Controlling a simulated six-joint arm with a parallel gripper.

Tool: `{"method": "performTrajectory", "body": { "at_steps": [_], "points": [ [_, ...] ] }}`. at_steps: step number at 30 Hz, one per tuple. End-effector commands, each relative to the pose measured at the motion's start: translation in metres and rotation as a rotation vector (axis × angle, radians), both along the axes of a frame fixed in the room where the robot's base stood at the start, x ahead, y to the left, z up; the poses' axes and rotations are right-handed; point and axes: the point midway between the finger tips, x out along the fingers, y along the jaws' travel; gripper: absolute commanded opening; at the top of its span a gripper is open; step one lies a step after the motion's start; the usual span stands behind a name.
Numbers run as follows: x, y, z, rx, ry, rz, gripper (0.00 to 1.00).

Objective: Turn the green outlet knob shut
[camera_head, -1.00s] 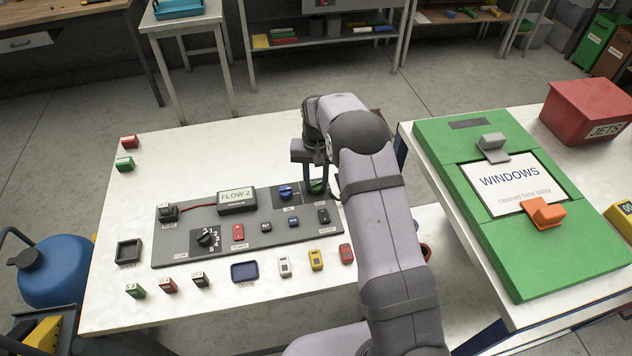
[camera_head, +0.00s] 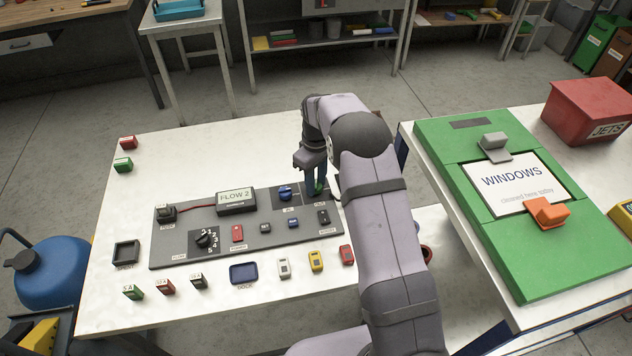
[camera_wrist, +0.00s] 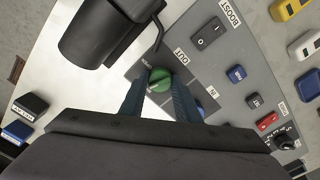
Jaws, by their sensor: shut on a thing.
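The green outlet knob (camera_wrist: 159,79) sits on a dark square marked OUT on the grey panel (camera_head: 214,256). In the wrist view it lies between the tips of my gripper (camera_wrist: 160,92), with a pale pointer mark across its top. My gripper (camera_head: 316,182) is shut on the knob from above, and in the head view only a green sliver shows beside the blue fingers. The blue inlet knob (camera_head: 285,192) is just left of it, marked IN. My fingers partly hide the blue knob in the wrist view.
A display reading FLOW 2 (camera_head: 236,200), a black flow dial (camera_head: 203,238), a red switch (camera_head: 237,233) and a boost switch (camera_head: 323,216) share the panel. Small coloured blocks line the front of the table. A green WINDOWS board (camera_head: 585,250) stands to the right.

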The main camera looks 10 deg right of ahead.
Motion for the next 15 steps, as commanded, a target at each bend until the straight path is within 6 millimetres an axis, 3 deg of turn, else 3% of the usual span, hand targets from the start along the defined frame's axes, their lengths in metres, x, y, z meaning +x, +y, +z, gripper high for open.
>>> {"method": "performTrajectory", "body": {
  "at_steps": [15],
  "points": [
    [0.0010, 0.0005, 0.0011, 0.001, -0.004, 0.308, 0.07]
  ]
}}
